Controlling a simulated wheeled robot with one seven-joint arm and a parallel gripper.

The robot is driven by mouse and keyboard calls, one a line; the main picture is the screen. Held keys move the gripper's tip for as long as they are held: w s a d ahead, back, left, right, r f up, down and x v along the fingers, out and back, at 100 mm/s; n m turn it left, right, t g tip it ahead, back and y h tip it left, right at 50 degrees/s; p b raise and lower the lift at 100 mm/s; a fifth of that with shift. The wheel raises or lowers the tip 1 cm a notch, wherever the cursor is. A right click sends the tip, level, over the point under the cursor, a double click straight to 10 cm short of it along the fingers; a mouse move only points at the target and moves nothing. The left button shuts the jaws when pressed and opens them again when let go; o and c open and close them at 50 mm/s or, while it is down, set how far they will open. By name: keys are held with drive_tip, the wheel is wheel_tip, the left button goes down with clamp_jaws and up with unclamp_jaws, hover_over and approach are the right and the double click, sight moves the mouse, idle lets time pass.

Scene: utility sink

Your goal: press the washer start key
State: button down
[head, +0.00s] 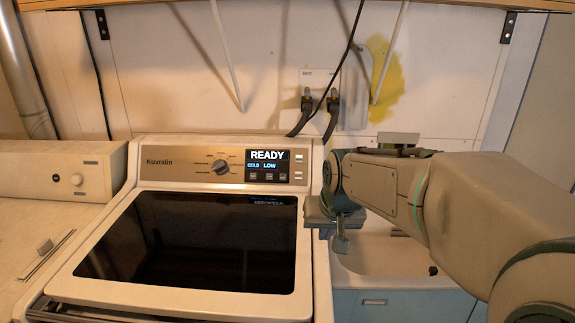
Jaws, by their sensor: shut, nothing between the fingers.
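The washer (320,190) is a white top-loader with a dark glass lid (190,240), which is closed. Its control panel (175,170) has a round dial (220,167) and a lit display (267,160) reading "READY", with "COLD" and "LOW" below. A row of small dark keys (268,177) sits under the display, and two pale keys (298,166) are to its right. The key labels are too small to read, so I cannot tell which is start. My gripper (341,246) is shut and empty, pointing down right of the panel, apart from the keys.
A second white appliance (75,180) stands at the left. A utility sink (385,258) on a blue cabinet (400,305) is behind and below my arm. Hoses (320,115) hang on the wall behind. The space above the lid is clear.

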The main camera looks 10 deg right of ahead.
drive_tip(key=w+a+r+t+h+p, duration=0.1)
drive_tip(key=w+r, duration=0.1)
drive_tip(key=w, duration=0.9)
drive_tip(key=w+r+t+p, duration=0.1)
drive_tip(key=w+r+t, duration=0.1)
drive_tip(key=w, duration=1)
drive_tip(key=shift+w+a+r+m+h+p, duration=0.15)
drive_tip(key=shift+a+r+m+h+p, duration=0.25)
drive_tip(key=shift+r, duration=0.3)
drive_tip(key=p, duration=0.3)
approach(299, 175)
drive_tip(key=x, duration=0.5)
drive_tip(key=shift+s+f, duration=0.2)
drive_tip(key=shift+s, duration=0.1)
drive_tip(key=shift+w+f+p, duration=0.3)
drive_tip(key=shift+w+f, duration=0.2)
drive_tip(key=shift+w, duration=0.25)
